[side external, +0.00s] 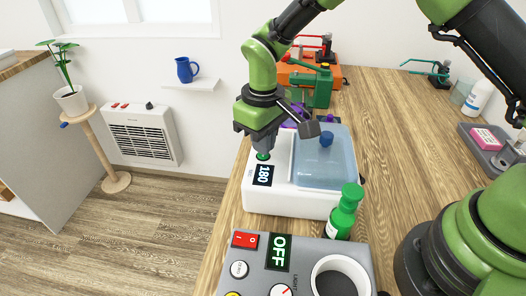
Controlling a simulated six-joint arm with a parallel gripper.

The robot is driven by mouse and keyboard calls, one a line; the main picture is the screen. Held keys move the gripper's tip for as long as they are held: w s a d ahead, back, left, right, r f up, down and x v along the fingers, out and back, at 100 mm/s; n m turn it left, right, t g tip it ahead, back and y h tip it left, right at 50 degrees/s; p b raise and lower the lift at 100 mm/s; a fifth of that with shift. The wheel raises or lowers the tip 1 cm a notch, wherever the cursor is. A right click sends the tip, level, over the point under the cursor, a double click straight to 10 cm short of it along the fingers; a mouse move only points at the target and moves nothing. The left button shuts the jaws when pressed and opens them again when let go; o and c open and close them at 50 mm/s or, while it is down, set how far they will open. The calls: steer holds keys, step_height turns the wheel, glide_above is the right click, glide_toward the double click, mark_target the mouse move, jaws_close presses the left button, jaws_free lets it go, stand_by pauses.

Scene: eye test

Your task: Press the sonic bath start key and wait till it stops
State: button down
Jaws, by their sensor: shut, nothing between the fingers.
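The sonic bath (272,203) is a white box on the wooden table, with a translucent blue tank or lid (318,172) on its right side. A dark display (263,175) on its left reads 180. A round green start key (263,156) sits just behind the display. My gripper (262,150) is shut and empty, pointing down with its fingertips at the key. I cannot tell whether they touch it or are just above it, and they hide part of it. A small blue thing (326,139) shows at the tank.
A green bottle (345,211) stands close to the bath's front right corner. A grey control box (250,269) with an OFF display and a white ring (340,267) is in front. Green (318,88) and orange devices are behind. The table's right middle is clear.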

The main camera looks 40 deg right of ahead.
steer(key=shift+f, duration=0.5)
stand_by(0.3)
steer(key=shift+r, duration=4)
steer(key=s+d+r+m+t, duration=0.2)
steer(key=s+d+r, duration=0.1)
steer(key=r, duration=0.4)
steer(key=s+d+r+m+t+y, duration=0.1)
steer(key=s+d+r+m+t, duration=0.1)
steer(key=s, duration=0.7)
steer(key=s+d+r+m+t+y, duration=0.1)
steer(key=s+d+r+m+t, duration=0.2)
steer(key=s, duration=0.6)
step_height(320, 180, up, 2)
steer(key=shift+d+r, duration=0.2)
steer(key=shift+d, duration=0.3)
